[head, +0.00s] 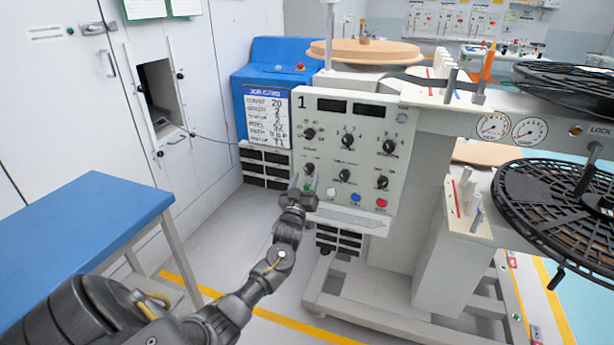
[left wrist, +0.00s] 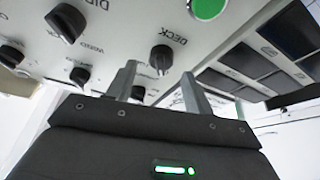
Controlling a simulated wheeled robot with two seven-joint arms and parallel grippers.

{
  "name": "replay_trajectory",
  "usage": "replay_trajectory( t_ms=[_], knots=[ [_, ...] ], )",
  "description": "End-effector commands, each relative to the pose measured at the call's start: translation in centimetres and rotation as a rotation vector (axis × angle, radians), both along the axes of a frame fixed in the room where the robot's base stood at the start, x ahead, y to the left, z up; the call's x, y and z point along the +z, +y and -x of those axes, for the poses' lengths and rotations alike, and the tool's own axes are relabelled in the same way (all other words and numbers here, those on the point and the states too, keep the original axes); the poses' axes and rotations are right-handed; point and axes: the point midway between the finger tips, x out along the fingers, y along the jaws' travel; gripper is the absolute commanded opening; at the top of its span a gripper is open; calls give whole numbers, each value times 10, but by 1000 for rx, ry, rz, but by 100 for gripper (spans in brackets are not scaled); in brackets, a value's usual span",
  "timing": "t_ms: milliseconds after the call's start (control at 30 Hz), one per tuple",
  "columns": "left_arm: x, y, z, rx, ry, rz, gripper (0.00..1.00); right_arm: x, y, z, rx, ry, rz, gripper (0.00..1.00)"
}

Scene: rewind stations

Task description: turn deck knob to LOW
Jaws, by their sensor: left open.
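The control panel (head: 362,110), marked 1, carries several black knobs. The deck knob (left wrist: 161,58) is a small black knob with the word DECK beside it in the left wrist view; it also shows in the head view (head: 309,168), low on the panel's left side. My left gripper (head: 300,184) is open and empty, close to the panel just below that knob. In the left wrist view its two fingertips (left wrist: 159,70) stand on either side of the deck knob, which appears slightly beyond them. Contact and the knob's setting cannot be told. My right gripper is not in view.
A green button (left wrist: 208,6) lies beside the deck knob. Other knobs (left wrist: 66,22) are close by. White, blue and red buttons (head: 356,198) sit lower on the panel. A blue-topped table (head: 90,225) stands at left, and black reels (head: 560,205) stand at right.

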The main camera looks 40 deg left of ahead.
Motion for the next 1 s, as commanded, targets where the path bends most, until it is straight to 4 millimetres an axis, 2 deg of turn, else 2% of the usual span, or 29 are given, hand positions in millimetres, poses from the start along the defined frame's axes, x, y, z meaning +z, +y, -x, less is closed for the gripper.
replay_trajectory(
  t_ms=[200, 533, 867, 1000],
  knots=[
    [7, 8, -16, 2, 1, -1, 52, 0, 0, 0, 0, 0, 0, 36],
    [8, 9, -19, 0, 1, -1, 51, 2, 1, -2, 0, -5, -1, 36],
    [8, 8, -19, 0, 1, -1, 8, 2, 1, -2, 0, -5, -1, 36],
    [7, 7, -19, -1, 4, -5, 7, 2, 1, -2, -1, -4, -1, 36]
  ],
)
